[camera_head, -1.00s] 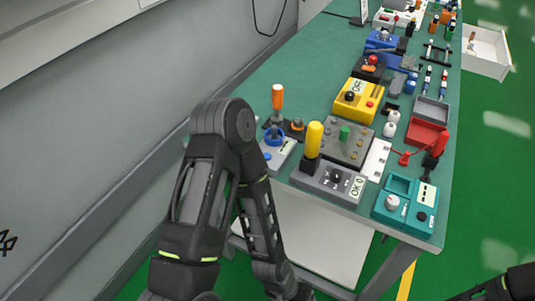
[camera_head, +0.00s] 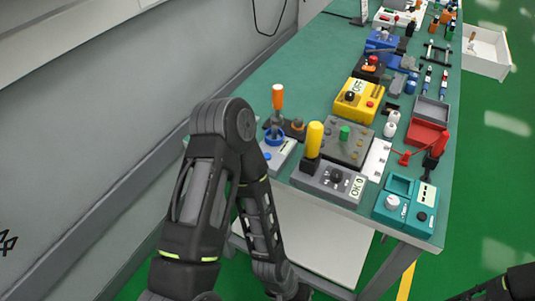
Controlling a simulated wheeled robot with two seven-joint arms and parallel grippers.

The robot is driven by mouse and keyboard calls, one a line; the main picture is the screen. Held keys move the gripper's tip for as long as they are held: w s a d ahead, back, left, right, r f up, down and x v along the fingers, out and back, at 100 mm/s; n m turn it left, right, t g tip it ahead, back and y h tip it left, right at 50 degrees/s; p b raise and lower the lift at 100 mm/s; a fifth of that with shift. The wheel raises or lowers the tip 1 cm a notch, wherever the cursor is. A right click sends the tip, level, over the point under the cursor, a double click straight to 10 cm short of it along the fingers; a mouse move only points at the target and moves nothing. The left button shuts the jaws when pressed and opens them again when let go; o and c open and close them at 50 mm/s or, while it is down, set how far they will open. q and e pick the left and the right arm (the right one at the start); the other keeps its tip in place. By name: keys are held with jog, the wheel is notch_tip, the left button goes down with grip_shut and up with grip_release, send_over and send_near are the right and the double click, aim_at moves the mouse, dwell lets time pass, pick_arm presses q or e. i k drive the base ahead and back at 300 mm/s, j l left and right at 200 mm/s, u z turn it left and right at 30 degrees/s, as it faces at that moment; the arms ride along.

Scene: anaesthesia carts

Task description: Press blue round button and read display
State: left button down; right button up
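A grey box (camera_head: 330,182) with a black knob and a yellow cylinder stands at the bench's near edge. A small light panel reading "OK 0" (camera_head: 357,187) is on its right side. Left of it is a grey-blue device (camera_head: 278,154) with a blue round part (camera_head: 273,137) at the base of an orange-topped post. I cannot tell whether this blue part is the button. My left arm bends at the elbow and runs down in front of the bench; its gripper is out of view. Only a piece of my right arm shows at bottom right; its gripper is out of view.
A teal device (camera_head: 407,205) stands at the near right corner of the green bench (camera_head: 312,65). Behind are a yellow box (camera_head: 358,100), a red tray (camera_head: 426,134) and several other devices. The bench's left side is mostly clear. A white open drawer (camera_head: 487,53) juts out at far right.

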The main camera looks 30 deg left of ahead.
aim_at(268, 156)
jog(key=l+u, duration=0.2)
jog(key=u, duration=0.3)
jog(key=l+u, duration=0.2)
jog(key=u, duration=0.25)
jog(key=k+l+u, duration=0.1)
jog(key=l, duration=0.35)
jog(key=l+u, duration=0.15)
jog(key=l, duration=0.3)
jog(key=k+l+u, duration=0.1)
jog(key=l, duration=0.35)
jog(key=k+l+u, duration=0.15)
jog(key=l, duration=0.25)
jog(key=k+l, duration=0.05)
